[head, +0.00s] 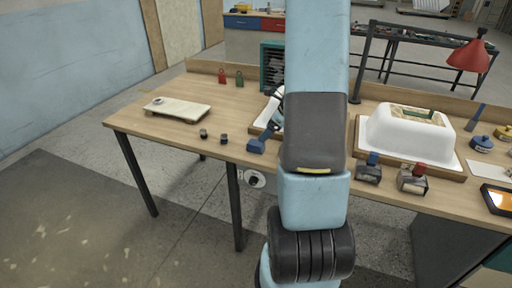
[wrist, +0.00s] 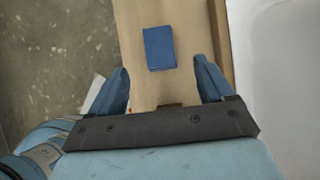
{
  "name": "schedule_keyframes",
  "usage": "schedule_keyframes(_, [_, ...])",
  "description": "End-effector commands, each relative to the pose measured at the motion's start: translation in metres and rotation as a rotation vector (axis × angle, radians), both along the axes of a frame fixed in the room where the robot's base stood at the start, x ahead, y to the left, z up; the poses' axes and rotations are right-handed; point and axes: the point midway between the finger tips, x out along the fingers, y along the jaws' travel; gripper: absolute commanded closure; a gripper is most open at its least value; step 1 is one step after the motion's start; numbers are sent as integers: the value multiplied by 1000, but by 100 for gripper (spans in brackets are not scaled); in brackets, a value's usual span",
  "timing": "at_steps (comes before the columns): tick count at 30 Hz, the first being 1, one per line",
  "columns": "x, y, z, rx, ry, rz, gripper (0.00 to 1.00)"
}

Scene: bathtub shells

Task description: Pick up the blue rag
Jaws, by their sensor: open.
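A flat, dark blue rectangular piece, which looks like the blue rag (wrist: 158,46), lies on the wooden bench top in the wrist view. In the head view a blue piece (head: 256,146) shows at the bench's front edge, just left of my arm. The blue piece appears between and beyond the fingertips. I cannot tell the height gap. In the head view my arm hides most of the gripper.
A white tub shell (head: 400,135) sits on a wooden tray at the right; another white shell (wrist: 275,60) is close beside my gripper. Two small dark pieces, a pale board (head: 178,110), and red and green tags stand left. A red lamp (head: 470,56) overhangs the right.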

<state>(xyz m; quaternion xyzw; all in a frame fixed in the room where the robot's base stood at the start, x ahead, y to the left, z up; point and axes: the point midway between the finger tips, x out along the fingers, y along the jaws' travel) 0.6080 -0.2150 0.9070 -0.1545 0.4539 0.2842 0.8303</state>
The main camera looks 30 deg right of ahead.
Motion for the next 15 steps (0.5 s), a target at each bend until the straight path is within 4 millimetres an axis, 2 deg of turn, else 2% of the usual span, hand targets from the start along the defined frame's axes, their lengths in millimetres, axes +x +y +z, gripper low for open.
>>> schedule_keyframes(1, [3,4,-8,1,3,1,19])
schedule_keyframes(6, [13,10,-26,1,2,1,19])
schedule_keyframes(15, [22,18,-42,1,2,2,19])
